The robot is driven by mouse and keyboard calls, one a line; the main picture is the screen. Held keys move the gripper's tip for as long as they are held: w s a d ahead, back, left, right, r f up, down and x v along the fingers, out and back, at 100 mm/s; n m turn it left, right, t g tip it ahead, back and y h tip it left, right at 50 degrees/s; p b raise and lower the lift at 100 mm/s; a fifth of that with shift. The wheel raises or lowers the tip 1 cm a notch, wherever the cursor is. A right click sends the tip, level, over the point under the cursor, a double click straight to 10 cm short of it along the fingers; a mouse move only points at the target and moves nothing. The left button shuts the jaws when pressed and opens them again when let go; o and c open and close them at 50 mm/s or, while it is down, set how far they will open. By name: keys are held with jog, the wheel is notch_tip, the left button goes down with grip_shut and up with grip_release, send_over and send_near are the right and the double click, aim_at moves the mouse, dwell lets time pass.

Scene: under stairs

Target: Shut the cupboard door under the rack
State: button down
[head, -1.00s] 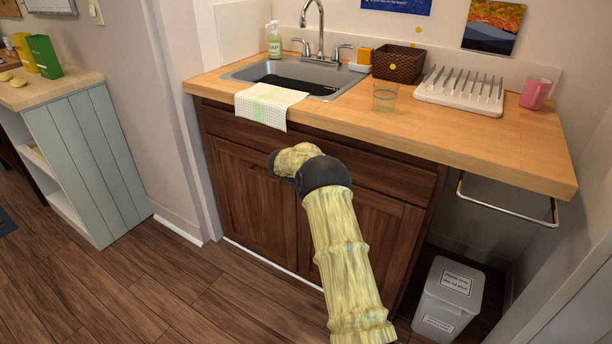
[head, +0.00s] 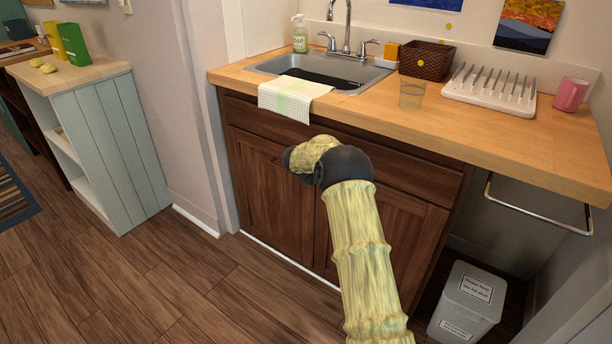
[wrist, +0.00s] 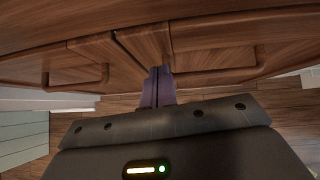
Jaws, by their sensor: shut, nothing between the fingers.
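The dark wood cupboard stands below the counter, with a left door (head: 273,205) and a right door (head: 407,235). The right door is on the side of the white rack (head: 490,92). My arm covers its left part and the seam, so I cannot tell from the head view whether it stands slightly ajar. In the wrist view the wood fronts and two bar handles (wrist: 75,86) (wrist: 232,76) show close up, with an uneven step at the seam. My gripper (wrist: 157,82) is shut and empty, its tips close to the wood near that seam; contact is unclear. The head view hides its fingers.
A towel (head: 293,97) hangs over the counter (head: 450,135) edge by the sink (head: 320,72). A metal rail (head: 535,212) sticks out below the counter at right, above a grey bin (head: 467,300). A pale shelf unit (head: 105,150) stands at left. The floor between is clear.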

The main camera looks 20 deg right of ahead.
jog(key=a+p+v, duration=0.1)
jog(key=p+v, duration=0.1)
jog(key=v, duration=0.9)
jog(key=shift+f, duration=0.4)
jog(key=shift+w, duration=0.1)
